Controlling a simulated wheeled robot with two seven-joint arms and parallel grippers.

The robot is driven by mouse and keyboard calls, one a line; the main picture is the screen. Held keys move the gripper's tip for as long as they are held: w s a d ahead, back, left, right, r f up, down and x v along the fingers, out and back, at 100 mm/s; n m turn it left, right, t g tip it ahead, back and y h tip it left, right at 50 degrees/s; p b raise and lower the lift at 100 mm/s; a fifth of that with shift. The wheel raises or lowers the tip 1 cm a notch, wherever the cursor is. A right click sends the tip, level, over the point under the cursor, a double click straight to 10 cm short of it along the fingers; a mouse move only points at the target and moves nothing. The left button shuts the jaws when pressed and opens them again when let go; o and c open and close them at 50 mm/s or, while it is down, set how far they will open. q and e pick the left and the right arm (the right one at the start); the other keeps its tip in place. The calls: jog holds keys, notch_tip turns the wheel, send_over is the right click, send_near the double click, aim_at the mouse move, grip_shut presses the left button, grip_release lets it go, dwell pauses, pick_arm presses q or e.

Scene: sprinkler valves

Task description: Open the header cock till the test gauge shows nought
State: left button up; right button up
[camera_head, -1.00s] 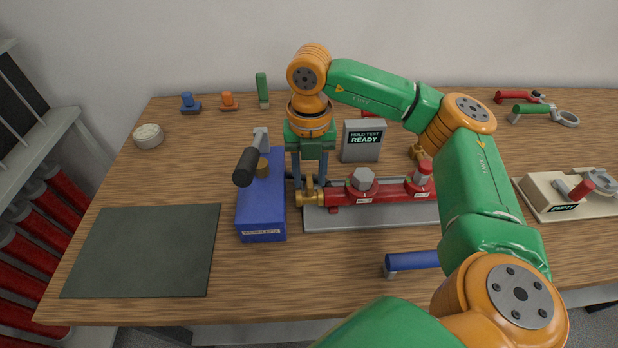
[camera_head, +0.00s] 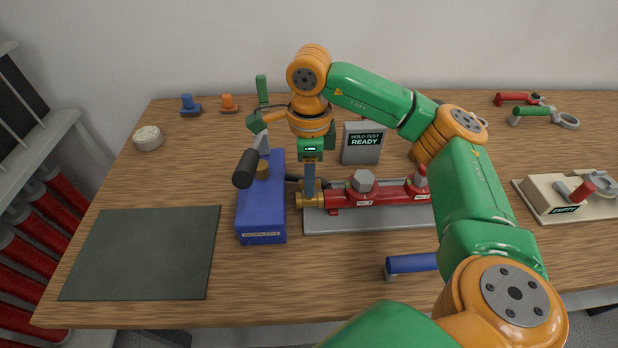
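A red header pipe (camera_head: 385,195) lies on a grey base plate (camera_head: 375,219), with a brass cock (camera_head: 308,200) at its left end. My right gripper (camera_head: 310,198) points down at the cock. Its fingers are seen edge-on, one behind the other, so I cannot tell their gap or whether they touch the cock's handle. A grey display box (camera_head: 362,153) behind the pipe reads "HOLD TEST READY". I make out no test gauge dial; my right arm covers the pipe's right end and the area behind it. My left gripper is not in view.
A blue box (camera_head: 262,215) with a black-gripped lever (camera_head: 246,168) stands close left of the cock. A dark mat (camera_head: 140,250) lies front left. A blue-handled tool (camera_head: 410,263) lies in front. A beige fixture (camera_head: 560,205) stands at right.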

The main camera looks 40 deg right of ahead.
notch_tip(320, 180, up, 8)
jog(key=p, duration=0.6)
jog(key=shift+f, duration=0.45)
